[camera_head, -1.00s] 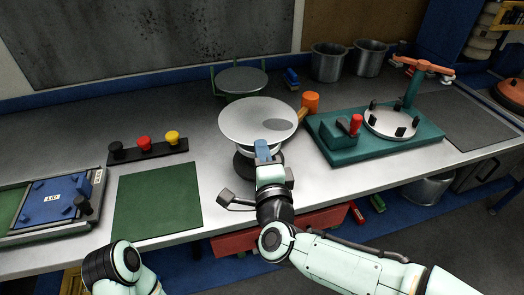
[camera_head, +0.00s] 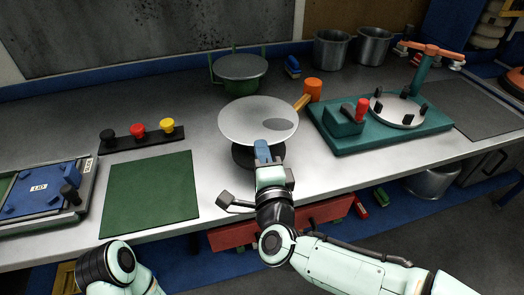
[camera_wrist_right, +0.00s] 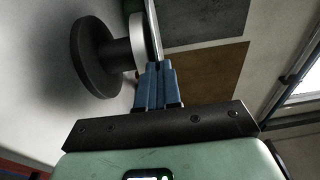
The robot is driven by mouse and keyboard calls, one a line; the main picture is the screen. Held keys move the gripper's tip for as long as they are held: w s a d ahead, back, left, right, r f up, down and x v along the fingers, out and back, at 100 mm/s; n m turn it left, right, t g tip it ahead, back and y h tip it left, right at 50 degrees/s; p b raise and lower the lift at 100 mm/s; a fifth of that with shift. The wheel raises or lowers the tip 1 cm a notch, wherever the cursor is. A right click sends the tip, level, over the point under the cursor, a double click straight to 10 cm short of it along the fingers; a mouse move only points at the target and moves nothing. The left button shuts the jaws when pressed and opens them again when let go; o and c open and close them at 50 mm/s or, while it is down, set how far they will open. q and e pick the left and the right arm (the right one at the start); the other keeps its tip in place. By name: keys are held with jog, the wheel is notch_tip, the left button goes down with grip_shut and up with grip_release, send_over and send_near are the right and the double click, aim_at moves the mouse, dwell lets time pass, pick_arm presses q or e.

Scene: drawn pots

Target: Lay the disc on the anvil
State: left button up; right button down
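The disc (camera_head: 250,118) is a wide, thin, pale grey plate with a darker oval patch near its right side. My right gripper (camera_head: 262,150) is shut on the disc's near edge, and its blue fingers (camera_wrist_right: 158,85) show in the right wrist view. The anvil (camera_head: 243,157) stands on the bench below the disc, mostly hidden by it in the head view. The right wrist view shows the anvil's black base and white top (camera_wrist_right: 138,38), with the disc (camera_wrist_right: 153,35) edge-on close against that top. I cannot tell whether they touch. My left gripper is out of view.
An orange mallet (camera_head: 312,90) lies right of the disc, near a teal fixture (camera_head: 340,146) with a red knob. A green mat (camera_head: 150,195) and a button bar (camera_head: 143,140) are left. Two metal pots (camera_head: 331,50) stand at the back.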

jog(key=shift+f+b, duration=0.6)
dwell(0.7)
jog(key=c, duration=1.3)
grip_release()
jog(key=shift+o, duration=0.2)
jog(key=v, duration=1.3)
jog(key=shift+s+p, duration=0.25)
jog(key=shift+p, duration=0.15)
